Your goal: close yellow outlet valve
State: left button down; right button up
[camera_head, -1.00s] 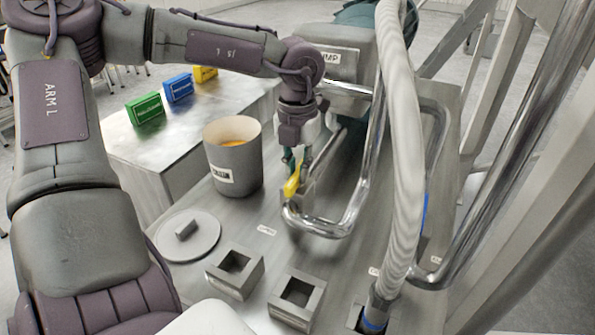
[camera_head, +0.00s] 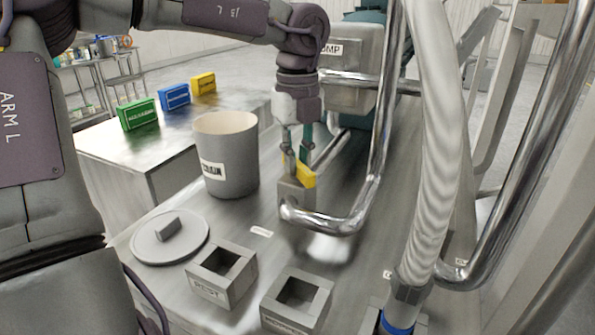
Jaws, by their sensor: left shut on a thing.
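The yellow outlet valve handle (camera_head: 306,175) sits on top of a grey valve block (camera_head: 296,196) at the end of the bent steel pipe (camera_head: 335,222), right of the middle in the head view. My left gripper (camera_head: 298,162) points down from above and is shut on the yellow handle. Its fingers hide part of the handle. My right gripper is not in view.
A grey bin (camera_head: 228,165) stands left of the valve, with a round lid (camera_head: 170,238) in front. Two square holders (camera_head: 222,291) (camera_head: 297,320) stand nearer. A ribbed hose (camera_head: 437,170) and steel pipes flank the right. Green, blue and yellow boxes stand on a back-left table.

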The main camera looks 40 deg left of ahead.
aim_at(298, 162)
pick_arm(q)
jog(key=n+b, duration=0.1)
jog(key=n, duration=0.2)
jog(key=shift+n, duration=0.4)
jog(key=shift+n+b, duration=0.55)
jog(key=shift+n, duration=1.15)
jog(key=c, duration=1.1)
grip_release()
jog(key=shift+r, duration=0.3)
notch_tip(298, 162, up, 11)
jog(key=shift+r, duration=0.2)
